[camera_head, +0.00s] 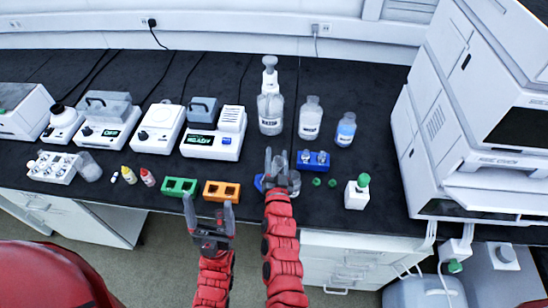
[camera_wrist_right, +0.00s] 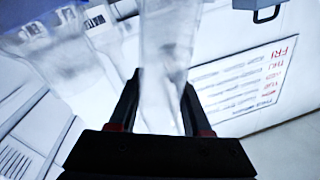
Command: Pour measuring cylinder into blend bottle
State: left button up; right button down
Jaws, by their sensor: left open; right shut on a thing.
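My right gripper (camera_head: 277,160) is shut on a clear glass vessel, which looks like the measuring cylinder (camera_wrist_right: 165,60), between its fingers in the right wrist view. In the head view a clear vessel (camera_head: 293,184) shows beside the right gripper, partly hidden by it. I cannot tell its liquid level. Clear bottles stand behind the gripper: a large one with a white top (camera_head: 271,112), a labelled one (camera_head: 310,122) and one with blue liquid (camera_head: 346,131). I cannot tell which is the blend bottle. My left gripper (camera_head: 208,206) is open and empty at the front edge.
A blue rack (camera_head: 313,160), green caps (camera_head: 317,182) and a green-capped white bottle (camera_head: 357,192) are right of the right gripper. Green (camera_head: 180,187) and orange (camera_head: 222,191) racks lie left. Bench instruments (camera_head: 213,140) stand behind; a tall white stack (camera_head: 460,110) is at right.

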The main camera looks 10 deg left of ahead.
jog(key=shift+d+m+b, duration=0.3)
jog(key=shift+m+b, duration=0.1)
jog(key=shift+d, duration=0.15)
jog(key=shift+m+b, duration=0.4)
jog(key=shift+m, duration=0.1)
jog(key=shift+r+m, duration=0.1)
jog(key=shift+m, duration=0.2)
jog(key=shift+b, duration=0.3)
